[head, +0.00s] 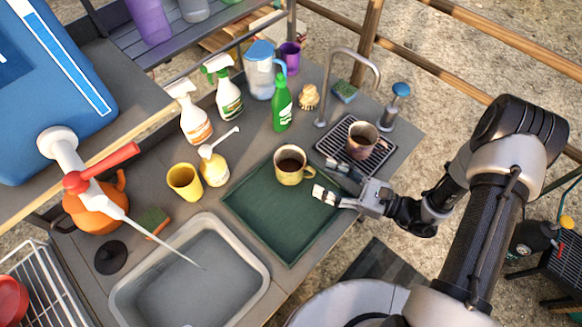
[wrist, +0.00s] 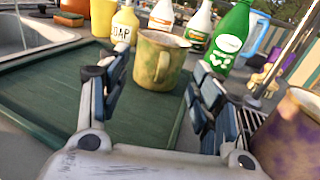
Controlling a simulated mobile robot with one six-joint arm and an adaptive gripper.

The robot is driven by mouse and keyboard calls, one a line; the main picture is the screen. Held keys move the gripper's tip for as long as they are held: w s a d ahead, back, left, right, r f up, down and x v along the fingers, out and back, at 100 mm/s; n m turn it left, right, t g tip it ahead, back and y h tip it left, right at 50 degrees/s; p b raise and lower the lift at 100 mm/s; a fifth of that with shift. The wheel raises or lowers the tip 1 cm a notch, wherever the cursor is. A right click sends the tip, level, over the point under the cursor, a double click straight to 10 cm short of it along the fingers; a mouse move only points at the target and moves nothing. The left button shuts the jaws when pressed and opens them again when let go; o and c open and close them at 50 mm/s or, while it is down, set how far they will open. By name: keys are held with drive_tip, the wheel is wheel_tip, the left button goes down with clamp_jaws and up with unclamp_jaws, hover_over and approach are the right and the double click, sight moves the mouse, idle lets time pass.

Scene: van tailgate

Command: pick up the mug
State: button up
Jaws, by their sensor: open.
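A yellowish mottled mug (head: 291,172) with dark liquid in it stands upright on the green tray (head: 243,204).
Behind the tray stand a soap pump bottle (head: 214,167), a green bottle (head: 282,106), spray bottles (head: 229,98) and a yellow cup (head: 185,181). A tap (head: 347,55) arches behind the drip rack (head: 384,156). A grey basin (head: 190,275) lies front left. The tray's front is clear.

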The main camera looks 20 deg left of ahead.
sight(314, 171)
drive_tip(key=a, duration=0.1)
drive_tip(key=a+b, duration=0.1)
drive_tip(key=a, duration=0.1)
drive_tip(key=w+a, duration=0.1)
drive_tip(key=a, duration=0.1)
drive_tip(key=shift+a+r, duration=0.1)
drive_tip(key=shift+r, duration=0.1)
clamp_jaws()
idle(0.6)
